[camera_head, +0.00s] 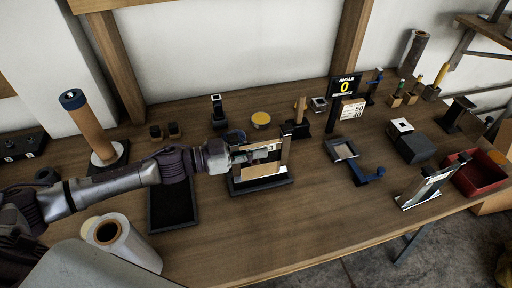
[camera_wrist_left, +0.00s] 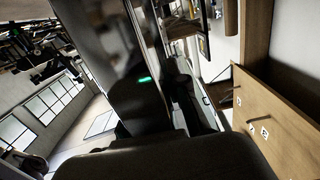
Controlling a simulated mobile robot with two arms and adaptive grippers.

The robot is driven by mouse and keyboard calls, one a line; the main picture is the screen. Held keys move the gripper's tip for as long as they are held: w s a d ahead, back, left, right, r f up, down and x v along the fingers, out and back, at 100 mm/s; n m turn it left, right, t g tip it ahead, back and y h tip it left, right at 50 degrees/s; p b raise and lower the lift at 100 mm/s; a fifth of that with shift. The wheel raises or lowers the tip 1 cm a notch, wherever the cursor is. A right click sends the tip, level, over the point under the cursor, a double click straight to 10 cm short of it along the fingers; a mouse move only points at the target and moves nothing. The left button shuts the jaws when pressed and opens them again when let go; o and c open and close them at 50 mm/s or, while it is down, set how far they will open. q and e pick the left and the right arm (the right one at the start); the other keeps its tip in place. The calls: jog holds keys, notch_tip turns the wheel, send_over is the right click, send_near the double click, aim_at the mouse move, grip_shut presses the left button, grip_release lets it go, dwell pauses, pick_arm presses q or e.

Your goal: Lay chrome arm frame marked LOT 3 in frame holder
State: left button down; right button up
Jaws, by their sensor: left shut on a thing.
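My left gripper (camera_head: 243,157) reaches in from the left and is shut on a bright metal frame (camera_head: 284,150), which I take for the chrome arm frame. The frame stands roughly upright over a black-based stand (camera_head: 264,187) with pale wooden strips, perhaps the frame holder. I cannot tell whether the frame rests on it. In the left wrist view, a large shiny metal surface (camera_wrist_left: 100,35) is close up beside the dark fingers (camera_wrist_left: 165,95). No LOT 3 mark is readable. Another chrome frame (camera_head: 427,187) stands at the right of the bench. My right gripper is not in view.
A black tray (camera_head: 172,207) lies left of the stand. A yellow-topped tin (camera_head: 260,119) and a wooden-handled stand are behind. An "ANGLE 0" display (camera_head: 345,86) stands at the back. A red bin (camera_head: 476,175) is far right. The front middle of the bench is clear.

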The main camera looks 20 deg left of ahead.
aim_at(256, 172)
pick_arm(q)
jog(key=shift+r+p, duration=0.15)
jog(key=shift+p, duration=0.55)
dwell(1.0)
jog(key=shift+f+b, duration=0.7)
jog(key=shift+f, duration=0.9)
jog(key=c, duration=1.1)
grip_release()
jog(key=shift+f, duration=0.2)
jog(key=v, duration=1.2)
jog(key=shift+r, duration=0.25)
